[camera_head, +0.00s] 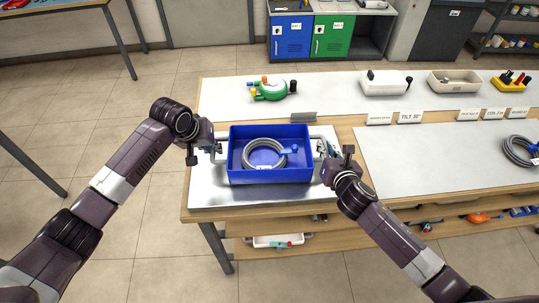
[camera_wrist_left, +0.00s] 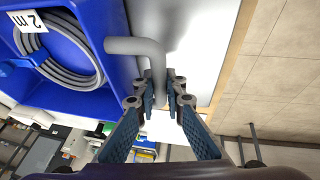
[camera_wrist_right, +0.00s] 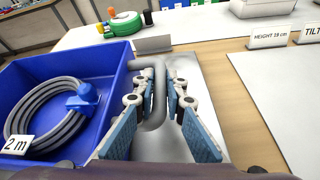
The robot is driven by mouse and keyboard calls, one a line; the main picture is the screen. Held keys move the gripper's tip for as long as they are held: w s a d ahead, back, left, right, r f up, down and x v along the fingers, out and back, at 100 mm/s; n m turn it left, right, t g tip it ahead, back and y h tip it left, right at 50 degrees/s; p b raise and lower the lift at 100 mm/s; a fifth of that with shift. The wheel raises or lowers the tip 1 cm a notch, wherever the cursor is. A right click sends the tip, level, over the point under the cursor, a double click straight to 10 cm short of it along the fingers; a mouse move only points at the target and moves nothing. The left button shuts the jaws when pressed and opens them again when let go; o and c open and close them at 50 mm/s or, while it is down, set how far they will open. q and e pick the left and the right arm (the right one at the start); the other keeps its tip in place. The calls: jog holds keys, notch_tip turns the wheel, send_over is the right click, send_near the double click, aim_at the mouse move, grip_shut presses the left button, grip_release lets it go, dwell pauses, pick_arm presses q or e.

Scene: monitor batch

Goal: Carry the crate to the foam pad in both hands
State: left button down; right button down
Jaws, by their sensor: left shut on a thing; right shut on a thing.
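The blue crate (camera_head: 270,177) is upright over a silver-grey sheet (camera_head: 215,192) on the left part of the table; I cannot tell whether it touches the sheet. It holds a coiled grey hose (camera_head: 250,160) with a blue fitting and a "2 m" tag. My left gripper (camera_head: 217,150) is shut on the crate's left grey bent handle (camera_wrist_left: 135,45). My right gripper (camera_head: 325,152) is shut on its right grey handle (camera_wrist_right: 152,120). I cannot tell for certain which surface is the foam pad.
A wide pale mat (camera_head: 440,165) lies to the right, with another hose coil (camera_head: 518,150) on it. Behind, a pale strip bears a green reel (camera_head: 271,88), white boxes and a yellow holder (camera_head: 510,82). Label cards, including "TILT 30°" (camera_head: 410,117), stand between.

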pick_arm(q)
jog(key=shift+r, duration=0.15)
pick_arm(e)
jog(key=shift+r, duration=0.1)
